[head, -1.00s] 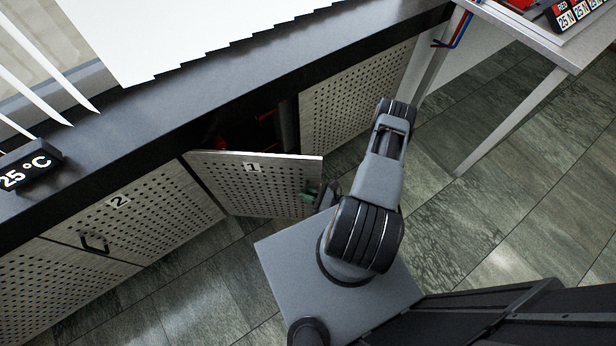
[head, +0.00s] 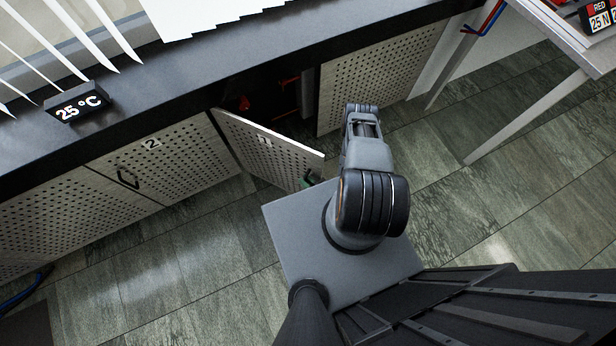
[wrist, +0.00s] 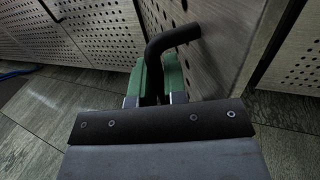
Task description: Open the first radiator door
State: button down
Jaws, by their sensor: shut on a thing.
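The first radiator door (head: 262,146) is a perforated panel marked 1. In the head view it stands swung out from the cabinet, hinged on its left side, with a dark opening behind it. My gripper (head: 308,180) is at the door's free right end, mostly hidden by my arm in the head view. In the wrist view my gripper (wrist: 160,80) has its green fingers shut around the black bent door handle (wrist: 175,40). The handle's upper end sticks out above the fingers, close to the door panel (wrist: 215,45).
Red parts (head: 245,103) show inside the opening. Door 2 (head: 165,165), with its black handle (head: 128,177), is closed at the left. A fixed perforated panel (head: 380,75) is at the right. A table leg (head: 525,115) stands farther right. The tiled floor (head: 190,270) in front is clear.

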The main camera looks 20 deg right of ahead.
dwell(0.5)
jog(key=c, duration=1.5)
grip_release()
jog(key=shift+o, duration=0.2)
